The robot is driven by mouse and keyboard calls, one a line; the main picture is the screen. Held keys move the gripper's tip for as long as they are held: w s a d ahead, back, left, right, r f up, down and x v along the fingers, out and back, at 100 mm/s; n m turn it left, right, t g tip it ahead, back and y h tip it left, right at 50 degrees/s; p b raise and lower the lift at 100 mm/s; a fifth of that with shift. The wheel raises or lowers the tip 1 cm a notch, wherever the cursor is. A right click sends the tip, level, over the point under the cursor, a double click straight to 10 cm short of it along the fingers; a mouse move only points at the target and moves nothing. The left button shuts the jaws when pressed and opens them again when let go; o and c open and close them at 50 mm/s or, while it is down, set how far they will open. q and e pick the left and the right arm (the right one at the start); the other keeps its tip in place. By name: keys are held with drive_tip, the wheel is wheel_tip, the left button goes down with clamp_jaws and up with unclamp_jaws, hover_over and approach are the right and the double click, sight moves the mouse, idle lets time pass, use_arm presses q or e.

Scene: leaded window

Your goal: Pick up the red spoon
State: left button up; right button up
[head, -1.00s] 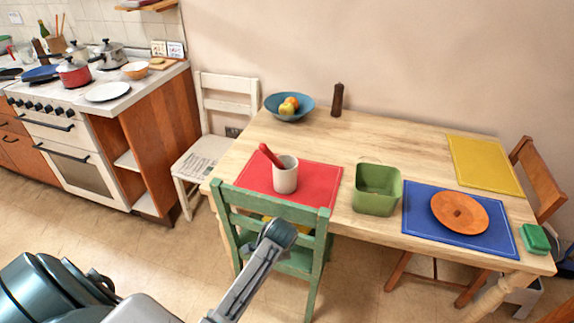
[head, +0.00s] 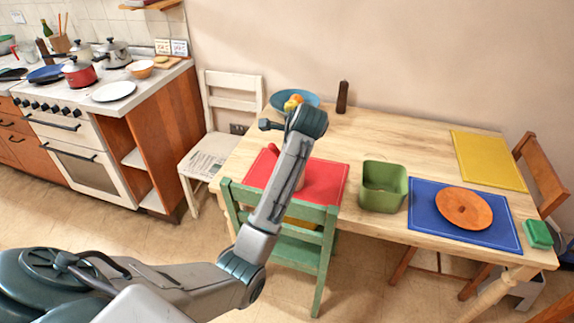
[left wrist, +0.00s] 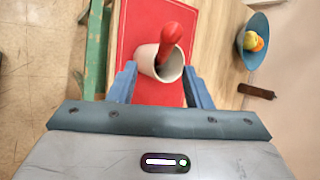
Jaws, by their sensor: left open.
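The cup stands on the red placemat (left wrist: 128,30) on the table. My left gripper (left wrist: 160,82) is open, its blue fingers either side of the cup in that view; I see no contact with the spoon. In the head view my left arm reaches over the green chair and hides the cup; a bit of the red spoon (head: 272,149) shows left of the arm. My right gripper is not in view.
A green chair (head: 285,210) stands at the table's front edge. A blue bowl of fruit (head: 278,102) and a dark pepper mill (head: 342,97) are at the back. A green square container (head: 383,187) stands right of the red mat. Bare wood (head: 400,135) lies behind it.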

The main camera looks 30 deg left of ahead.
use_arm(q)
drive_tip(key=p+x, duration=0.1)
drive_tip(key=x, duration=0.5)
drive_tip(key=w+p+x, duration=0.1)
drive_tip(key=x, duration=0.2)
drive_tip(key=shift+a+f+p, duration=0.1)
drive_tip(key=shift+f+p, duration=0.1)
drive_tip(key=shift+p, duration=0.1)
drive_tip(key=shift+w+a+f, duration=0.2)
drive_tip(key=shift+a+f, duration=0.05)
drive_tip(key=shift+f, duration=0.1)
drive_tip(key=shift+d, duration=0.1)
clamp_jaws()
